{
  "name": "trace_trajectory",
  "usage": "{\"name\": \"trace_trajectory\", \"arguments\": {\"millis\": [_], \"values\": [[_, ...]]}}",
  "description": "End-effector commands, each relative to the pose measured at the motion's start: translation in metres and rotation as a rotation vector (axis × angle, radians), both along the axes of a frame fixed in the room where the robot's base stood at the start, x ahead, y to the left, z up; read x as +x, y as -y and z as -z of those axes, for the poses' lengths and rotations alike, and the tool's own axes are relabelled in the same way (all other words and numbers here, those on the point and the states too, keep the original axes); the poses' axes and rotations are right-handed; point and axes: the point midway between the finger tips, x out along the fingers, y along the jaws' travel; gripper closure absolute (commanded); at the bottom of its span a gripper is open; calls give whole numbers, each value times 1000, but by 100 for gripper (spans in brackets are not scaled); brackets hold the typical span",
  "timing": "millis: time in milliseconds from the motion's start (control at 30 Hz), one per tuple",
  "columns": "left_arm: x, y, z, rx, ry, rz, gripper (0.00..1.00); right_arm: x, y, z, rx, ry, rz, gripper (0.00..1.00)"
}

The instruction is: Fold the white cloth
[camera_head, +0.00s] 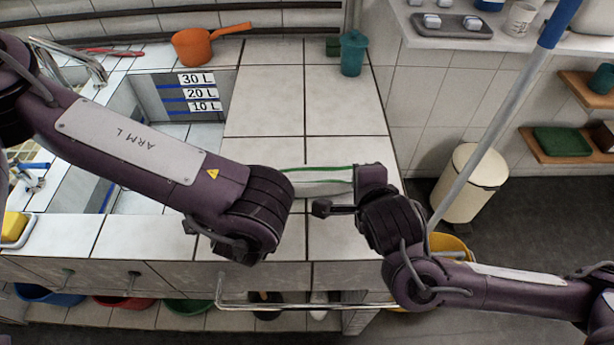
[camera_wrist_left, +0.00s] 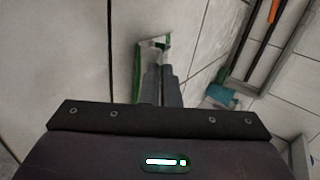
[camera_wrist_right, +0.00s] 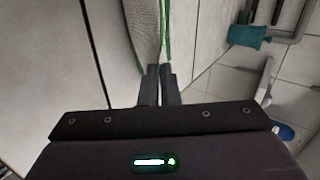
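The white cloth (camera_head: 320,175) with green edge stripes spans between my two wrists over the tiled counter. Both its ends are hidden by my arms in the head view. In the left wrist view, the cloth (camera_wrist_left: 146,55) shows as a narrow piece with a green border. My left gripper (camera_wrist_left: 160,72) has its fingers close together on it. In the right wrist view, the cloth (camera_wrist_right: 142,20) has a grey textured face and green lines running to the fingertips. My right gripper (camera_wrist_right: 161,70) has its fingers nearly together at that edge.
The tiled counter (camera_head: 270,100) is clear behind the cloth. The sink basin (camera_head: 145,197) lies left. A blue-handled pole (camera_head: 500,115) leans at right, near a cream bin (camera_head: 468,185).

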Motion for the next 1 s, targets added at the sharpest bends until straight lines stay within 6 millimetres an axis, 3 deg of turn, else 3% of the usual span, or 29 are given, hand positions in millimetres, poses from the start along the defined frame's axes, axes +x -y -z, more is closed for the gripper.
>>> {"name": "trace_trajectory", "arguments": {"millis": [667, 1000], "values": [[-2, -1, 5, 0, 41, -2, 100, -3, 4, 6, -6, 38, 5, 100], [-2, -1, 5, 0, 41, -2, 60, -3, 3, 6, -6, 38, 5, 60]]}}
